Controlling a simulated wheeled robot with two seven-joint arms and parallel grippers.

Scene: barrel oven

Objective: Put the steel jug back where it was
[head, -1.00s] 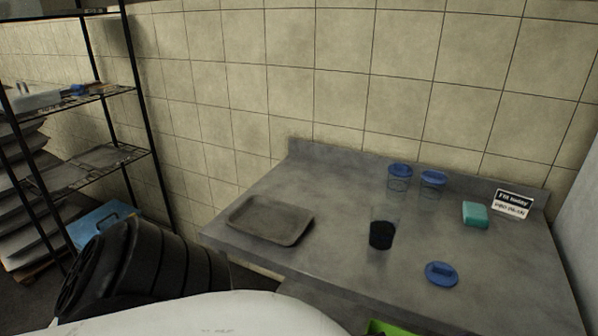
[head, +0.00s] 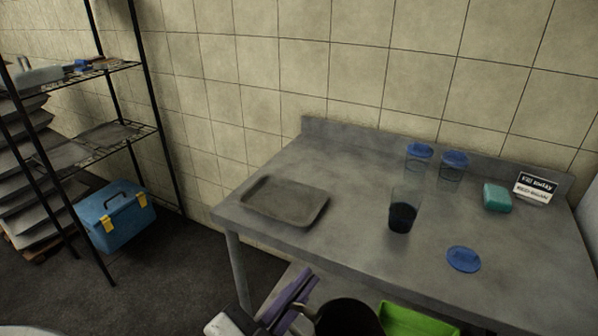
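A round, dark open vessel, apparently the steel jug (head: 348,318), shows at the bottom edge of the head view, in front of the table. I see its rim and dark inside; its lower part is cut off. My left gripper (head: 299,302), with a white body and purplish fingers, is at the jug's left side and seems closed on it; the exact grip is partly hidden. On the grey table (head: 350,165) stands a clear container (head: 405,209) with dark contents at its bottom. My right gripper is not in view.
Two blue-lidded clear tubs (head: 453,167), a teal block (head: 497,198) and a small sign (head: 535,188) stand at the back right. A blue lid (head: 463,259) and a shallow tray (head: 286,201) lie on the table. A green bin (head: 415,320) is below the front edge.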

